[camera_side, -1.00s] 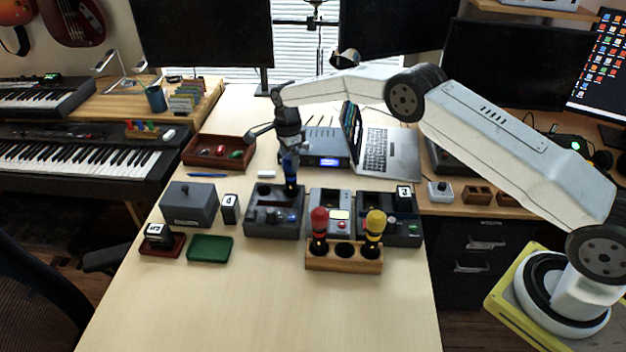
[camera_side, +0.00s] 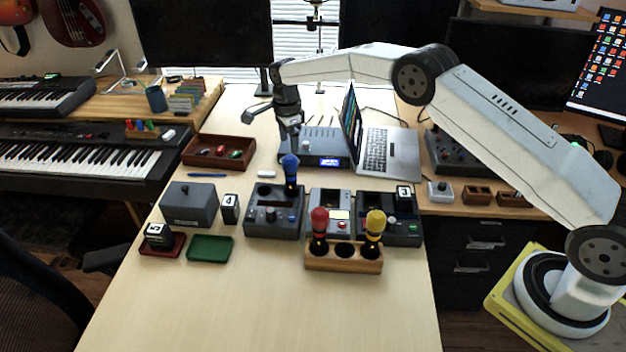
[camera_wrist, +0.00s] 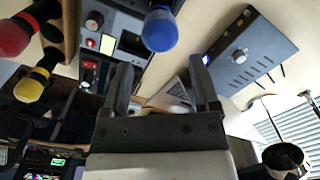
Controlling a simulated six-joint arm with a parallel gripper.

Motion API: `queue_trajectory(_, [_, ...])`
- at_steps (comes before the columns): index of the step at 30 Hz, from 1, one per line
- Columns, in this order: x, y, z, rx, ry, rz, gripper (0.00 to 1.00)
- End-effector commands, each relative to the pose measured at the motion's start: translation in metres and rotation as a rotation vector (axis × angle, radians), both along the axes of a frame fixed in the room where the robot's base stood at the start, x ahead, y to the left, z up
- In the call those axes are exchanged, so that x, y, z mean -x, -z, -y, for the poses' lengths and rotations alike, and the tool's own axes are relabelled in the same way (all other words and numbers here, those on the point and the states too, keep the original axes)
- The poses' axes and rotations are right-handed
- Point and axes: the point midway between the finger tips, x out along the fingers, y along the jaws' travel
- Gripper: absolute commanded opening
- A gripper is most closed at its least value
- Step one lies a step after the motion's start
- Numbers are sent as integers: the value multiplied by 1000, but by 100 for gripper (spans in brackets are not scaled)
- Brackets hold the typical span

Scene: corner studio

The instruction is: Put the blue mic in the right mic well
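The blue mic (camera_side: 290,175) stands upright in the right well of the grey mic dock (camera_side: 260,228), the leftmost of three devices in a row. The dock's left well (camera_side: 264,189) looks empty. My gripper (camera_side: 292,147) is just above and behind the mic's blue head, apart from it as far as I can see. In the wrist view my gripper (camera_wrist: 161,65) has its two fingers spread with nothing between them. The blue mic (camera_wrist: 160,30) shows beyond the fingertips there. Its base is out of that view.
A wooden holder (camera_side: 344,263) in front carries a red mic (camera_side: 319,222) and a yellow mic (camera_side: 375,226), with an empty middle hole. A grey box (camera_side: 188,204) and green tray (camera_side: 209,249) lie left. A laptop (camera_side: 388,150) stands behind. The table front is clear.

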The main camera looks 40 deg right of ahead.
Motion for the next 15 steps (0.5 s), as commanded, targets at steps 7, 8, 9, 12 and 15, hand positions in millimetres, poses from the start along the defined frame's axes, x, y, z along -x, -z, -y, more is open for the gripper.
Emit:
queue_trajectory(7, [0,-14,0,0,0,1,78])
queue_trajectory(8, [0,-15,0,0,0,1,78])
queue_trajectory(9, [0,-16,0,0,0,0,78])
queue_trajectory(12, [0,-17,0,0,0,0,78])
queue_trajectory(15, [0,-17,0,0,0,0,78])
